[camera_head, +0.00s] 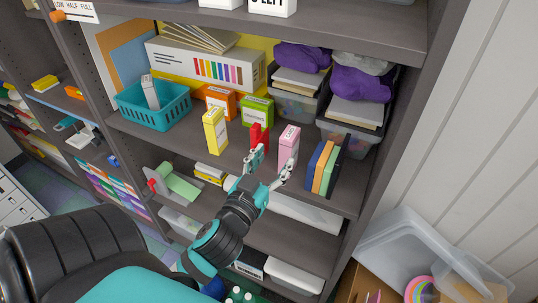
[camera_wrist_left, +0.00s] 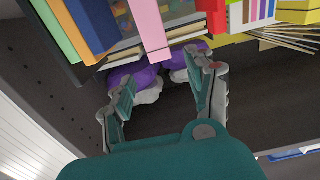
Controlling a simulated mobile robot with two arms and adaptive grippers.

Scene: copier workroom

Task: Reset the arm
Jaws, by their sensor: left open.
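My left gripper (camera_head: 271,164) is open in front of the shelf unit's middle shelf, its two fingers apart with nothing seen between them. It also shows in the left wrist view (camera_wrist_left: 160,82), where the picture is upside down. A pink box (camera_head: 288,143) stands upright on the shelf just beyond the fingers; it also shows in the left wrist view (camera_wrist_left: 151,24). A red item (camera_head: 258,135) stands left of the pink box, partly hidden by a fingertip. I cannot tell whether either finger touches anything. My right gripper is not in view.
A yellow box (camera_head: 214,131) stands to the left and upright books (camera_head: 323,167) to the right. A teal basket (camera_head: 152,110), orange box (camera_head: 220,101), green box (camera_head: 257,112) and bins with purple bundles (camera_head: 362,83) sit farther back. A clear tub (camera_head: 425,250) is at lower right.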

